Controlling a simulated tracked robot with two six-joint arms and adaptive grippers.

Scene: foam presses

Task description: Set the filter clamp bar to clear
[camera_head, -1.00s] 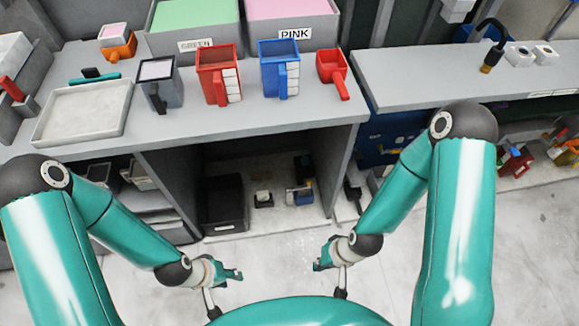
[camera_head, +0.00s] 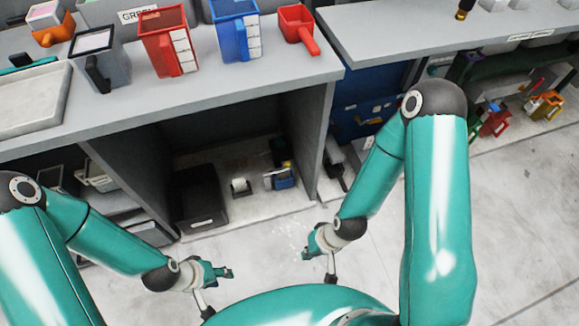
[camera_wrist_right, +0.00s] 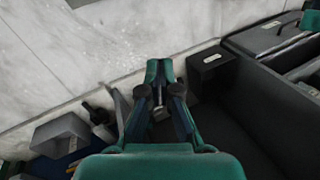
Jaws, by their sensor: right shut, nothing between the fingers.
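I cannot make out a filter clamp bar in either view. My left gripper (camera_head: 226,272) hangs over the pale floor in front of the bench, apart from everything; its finger gap is too small to judge. My right gripper (camera_head: 307,254) is also over the floor, to the right of the left one. In the right wrist view, its fingers (camera_wrist_right: 158,70) are shut with nothing between them.
The grey bench (camera_head: 240,84) carries a red jug (camera_head: 167,42), a blue jug (camera_head: 236,30), a red scoop (camera_head: 297,24), a dark grey jug (camera_head: 98,60) and a tray (camera_head: 62,95). A black bin (camera_head: 197,197) stands in the open bay below. The floor (camera_head: 500,220) at right is clear.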

